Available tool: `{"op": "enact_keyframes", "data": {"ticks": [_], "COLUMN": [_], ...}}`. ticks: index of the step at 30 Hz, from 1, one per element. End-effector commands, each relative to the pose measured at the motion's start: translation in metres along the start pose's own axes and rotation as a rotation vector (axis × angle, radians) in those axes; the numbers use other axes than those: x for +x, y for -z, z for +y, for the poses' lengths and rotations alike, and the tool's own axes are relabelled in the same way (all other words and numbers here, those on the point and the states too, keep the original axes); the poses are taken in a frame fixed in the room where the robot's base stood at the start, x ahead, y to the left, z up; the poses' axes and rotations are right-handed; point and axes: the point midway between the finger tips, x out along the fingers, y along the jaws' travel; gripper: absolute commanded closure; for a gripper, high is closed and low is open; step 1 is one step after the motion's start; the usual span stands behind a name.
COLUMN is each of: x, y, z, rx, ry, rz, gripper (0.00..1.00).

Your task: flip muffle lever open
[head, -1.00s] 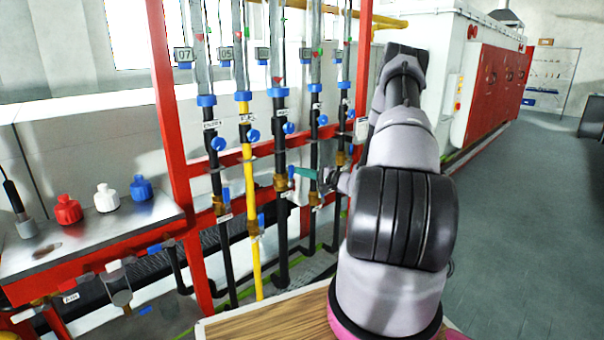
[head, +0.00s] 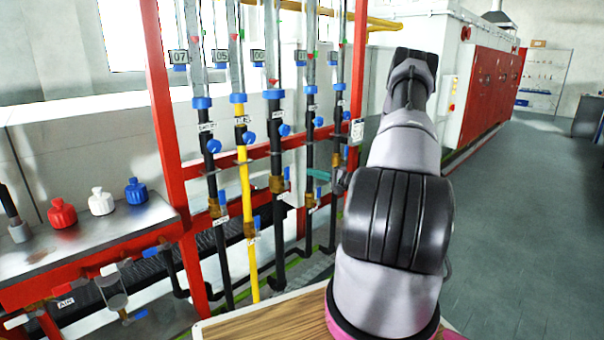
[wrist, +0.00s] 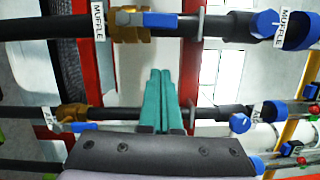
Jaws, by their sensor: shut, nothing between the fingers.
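The MUFFLE lever is a blue handle (wrist: 165,20) on a brass valve (wrist: 130,30), beside a white MUFFLE label (wrist: 98,20) at the top of the wrist view. The handle lies along its dark pipe. In the head view the lever (head: 287,174) appears to be the small blue handle on the thick black middle pipe. My gripper (wrist: 160,72) has teal fingers, shut and empty. They point at the MUFFLE pipe, with their tips a little short of the handle. In the head view the gripper (head: 318,174) is small and partly hidden by pipes and my arm.
A nearer dark pipe with another brass valve (wrist: 72,115) and blue handle (wrist: 80,126) crosses below the fingers. A yellow pipe (head: 247,195) and red frame posts (head: 160,110) stand to the left. Open floor (head: 520,200) lies right.

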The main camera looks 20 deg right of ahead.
Motion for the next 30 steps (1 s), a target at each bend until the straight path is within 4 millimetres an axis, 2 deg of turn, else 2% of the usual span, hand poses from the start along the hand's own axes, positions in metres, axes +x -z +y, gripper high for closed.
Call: {"op": "enact_keyframes", "data": {"ticks": [1, 4, 10, 15, 30], "x": [-0.013, -0.033, -0.057, -0.063, -0.062], "y": [0.001, 0.001, -0.001, -0.001, -0.002], "z": [0.0, 0.0, 0.0, -0.001, -0.002], "rx": [0.001, 0.001, 0.0, 0.0, -0.001], "ry": [0.0, 0.001, 0.001, 0.001, -0.001], "rz": [0.004, 0.003, 0.0, 0.0, -0.005], "gripper": [1.0, 1.0, 1.0, 1.0, 1.0]}}
